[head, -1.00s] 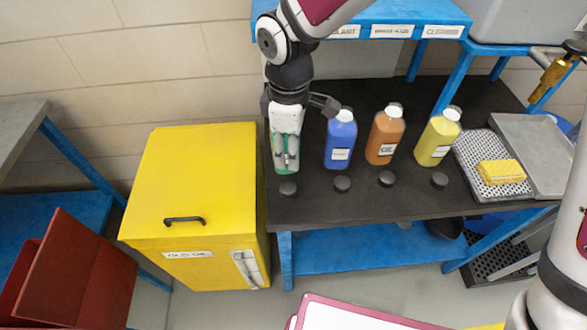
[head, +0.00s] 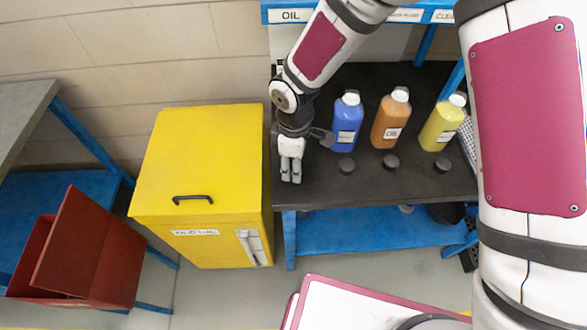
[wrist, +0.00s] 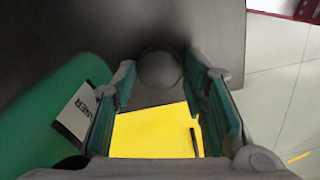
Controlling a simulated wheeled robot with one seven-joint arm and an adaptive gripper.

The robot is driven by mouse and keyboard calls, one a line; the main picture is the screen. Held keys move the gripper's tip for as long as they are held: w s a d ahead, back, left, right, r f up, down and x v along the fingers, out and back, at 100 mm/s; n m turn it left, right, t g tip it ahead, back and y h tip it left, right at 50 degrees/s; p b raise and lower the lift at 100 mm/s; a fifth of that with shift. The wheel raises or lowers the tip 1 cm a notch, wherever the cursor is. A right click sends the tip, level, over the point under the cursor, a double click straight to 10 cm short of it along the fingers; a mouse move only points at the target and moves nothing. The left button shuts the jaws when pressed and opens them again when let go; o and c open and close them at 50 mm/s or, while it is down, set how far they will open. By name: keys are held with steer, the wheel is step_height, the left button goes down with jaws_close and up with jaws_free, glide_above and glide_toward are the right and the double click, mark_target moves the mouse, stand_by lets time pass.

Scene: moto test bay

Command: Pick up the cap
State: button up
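In the wrist view a round dark grey cap (wrist: 160,70) lies on the black bench top (wrist: 180,20), between and just beyond my fingertips. My gripper (wrist: 164,85) is open, with one green-padded finger on each side and a gap to the cap. In the head view my gripper (head: 290,180) points down over the bench's left front part and hides this cap. A green bottle (wrist: 45,110) with a white label is close to the left finger in the wrist view; in the head view it is hidden behind my arm.
Blue (head: 346,120), orange (head: 391,118) and yellow (head: 443,123) bottles stand to the right, with dark caps (head: 347,165), (head: 390,161), (head: 442,165) in front. A yellow cabinet (head: 200,150) stands left of the bench. A shelf edge (head: 285,17) is above.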

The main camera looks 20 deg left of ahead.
steer(key=shift+f, duration=0.4)
steer(key=shift+c, duration=0.4)
steer(key=c, duration=0.3)
steer(key=shift+r, duration=0.1)
